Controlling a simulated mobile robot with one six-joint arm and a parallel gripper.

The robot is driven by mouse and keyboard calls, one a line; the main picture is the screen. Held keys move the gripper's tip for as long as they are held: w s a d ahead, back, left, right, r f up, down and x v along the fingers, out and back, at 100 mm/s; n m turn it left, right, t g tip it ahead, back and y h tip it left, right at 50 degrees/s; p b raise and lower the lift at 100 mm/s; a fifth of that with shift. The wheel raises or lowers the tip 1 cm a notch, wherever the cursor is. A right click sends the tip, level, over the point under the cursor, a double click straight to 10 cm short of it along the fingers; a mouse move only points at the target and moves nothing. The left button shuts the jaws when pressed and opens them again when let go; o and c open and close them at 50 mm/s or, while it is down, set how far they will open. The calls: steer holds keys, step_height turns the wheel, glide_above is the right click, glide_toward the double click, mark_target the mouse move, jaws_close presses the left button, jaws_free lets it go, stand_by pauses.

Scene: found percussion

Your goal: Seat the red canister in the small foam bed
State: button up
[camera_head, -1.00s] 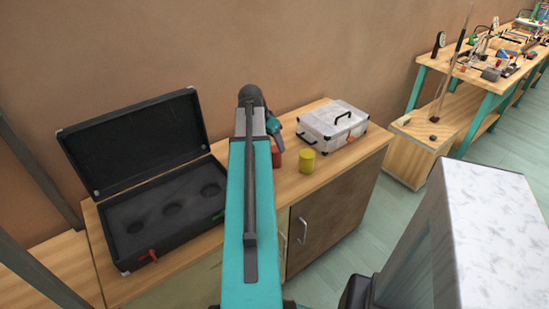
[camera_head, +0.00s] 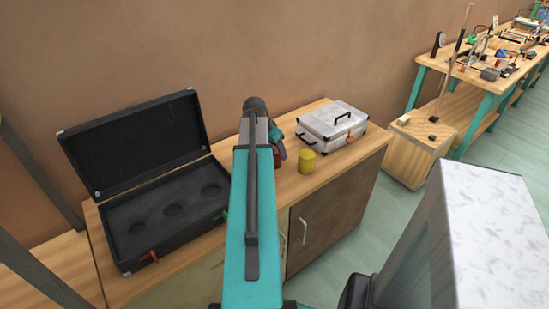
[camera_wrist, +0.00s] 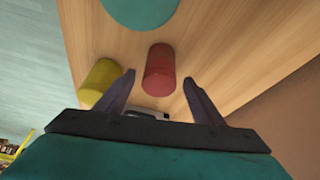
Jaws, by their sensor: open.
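The red canister (camera_wrist: 159,68) stands on the wooden worktop in the wrist view. My gripper (camera_wrist: 160,76) is open, with one finger on each side of the canister and gaps visible. In the head view my arm and gripper (camera_head: 279,147) hide most of the canister. The dark foam bed (camera_head: 155,208) lies inside an open black case on the left of the bench. It has three round hollows, all empty. I cannot tell which hollow is smallest.
A yellow canister (camera_wrist: 101,80) stands close beside one finger; it also shows in the head view (camera_head: 307,162). The black case's raised lid (camera_head: 135,145) stands at the back. A teal disc (camera_wrist: 140,10) lies beyond the canister.

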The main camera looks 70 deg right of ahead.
steer(key=shift+d+f, duration=0.2)
steer(key=shift+f, duration=0.25)
steer(key=c, duration=1.2)
